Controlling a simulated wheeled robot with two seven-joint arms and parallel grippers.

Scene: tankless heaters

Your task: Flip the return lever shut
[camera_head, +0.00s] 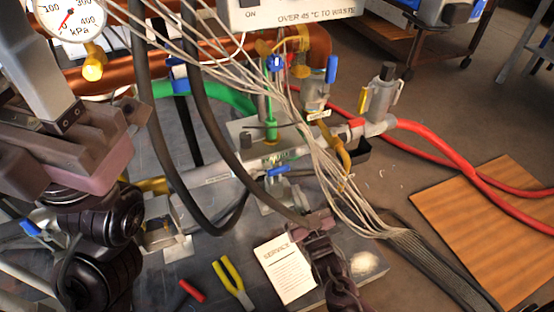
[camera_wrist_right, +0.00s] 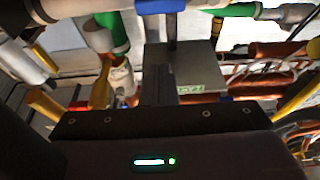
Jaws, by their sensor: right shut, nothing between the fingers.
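My right gripper (camera_head: 314,222) is low in the middle of the head view, above the bench. In the right wrist view its narrow dark fingers (camera_wrist_right: 172,78) are together with nothing between them. A blue lever (camera_head: 278,171) lies on the pale lower pipe, just beyond the gripper and apart from it. Other blue levers (camera_head: 332,68) and a yellow lever (camera_head: 362,100) are higher up. I cannot tell which is the return lever; the labels are too small to read. A blue part (camera_wrist_right: 160,6) shows beyond the fingertips. My left arm fills the left side; its finger state is unclear.
Grey cables (camera_head: 340,190) and black hoses (camera_head: 207,110) hang across the pipework. Red hoses (camera_head: 430,140) run right. A service card (camera_head: 284,270), yellow-handled pliers (camera_head: 231,280) and a red-handled tool (camera_head: 191,291) lie on the bench. A pressure gauge (camera_head: 72,18) is at upper left.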

